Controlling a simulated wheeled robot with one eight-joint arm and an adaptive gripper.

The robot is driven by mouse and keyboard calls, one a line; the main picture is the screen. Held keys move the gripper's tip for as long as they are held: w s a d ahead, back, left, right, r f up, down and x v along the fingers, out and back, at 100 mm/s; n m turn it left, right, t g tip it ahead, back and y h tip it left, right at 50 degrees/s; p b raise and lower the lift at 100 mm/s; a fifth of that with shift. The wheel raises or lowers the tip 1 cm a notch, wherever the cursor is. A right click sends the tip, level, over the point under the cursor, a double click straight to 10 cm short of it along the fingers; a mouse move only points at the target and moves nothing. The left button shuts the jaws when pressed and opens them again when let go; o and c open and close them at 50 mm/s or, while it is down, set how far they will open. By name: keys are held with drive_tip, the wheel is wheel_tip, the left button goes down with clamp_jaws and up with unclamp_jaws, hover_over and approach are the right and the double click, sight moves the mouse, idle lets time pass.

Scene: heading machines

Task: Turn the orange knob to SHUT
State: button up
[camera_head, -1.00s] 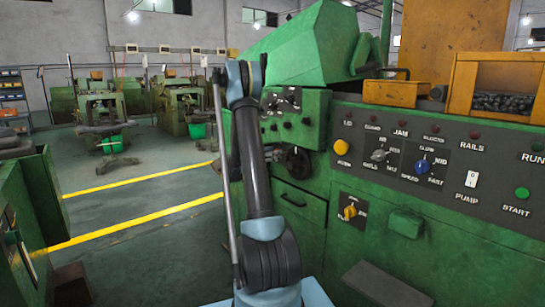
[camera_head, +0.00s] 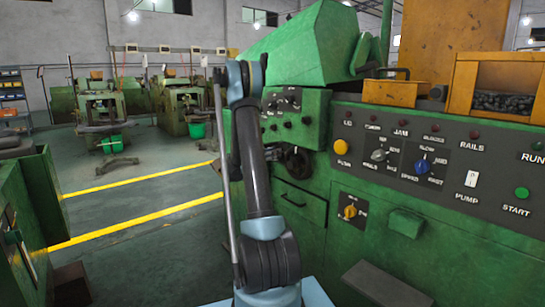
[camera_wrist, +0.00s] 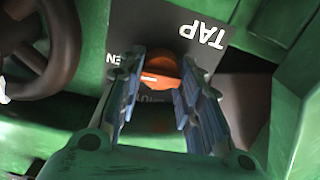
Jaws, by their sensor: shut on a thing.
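The orange knob (camera_wrist: 161,66) sits on a black plate lettered TAP (camera_wrist: 204,33) in the wrist view, where the lettering appears upside down. My gripper (camera_wrist: 160,84) has its two blue-grey fingers on either side of the knob and is shut on it. The letters EN show beside the left finger; the rest of that word is hidden. Other lettering below the knob is too blurred to read, and I cannot tell the knob's exact setting.
A dark handwheel (camera_wrist: 40,45) is close to the left of my gripper. A green machine part (camera_wrist: 296,125) rises at right.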

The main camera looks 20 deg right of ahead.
drive_tip(key=shift+w+a+f+n, duration=0.1)
drive_tip(key=shift+n, duration=2.7)
drive_tip(key=shift+w+f+n, duration=0.1)
drive_tip(key=shift+w+n, duration=0.05)
drive_tip(key=shift+n, duration=2.65)
drive_tip(key=shift+w+a+n, duration=0.1)
drive_tip(key=shift+n, duration=2.7)
drive_tip(key=o, duration=1)
drive_tip(key=shift+f, duration=0.1)
drive_tip(key=shift+o, duration=0.3)
drive_tip(key=shift+d, duration=0.1)
drive_tip(key=shift+s, duration=0.1)
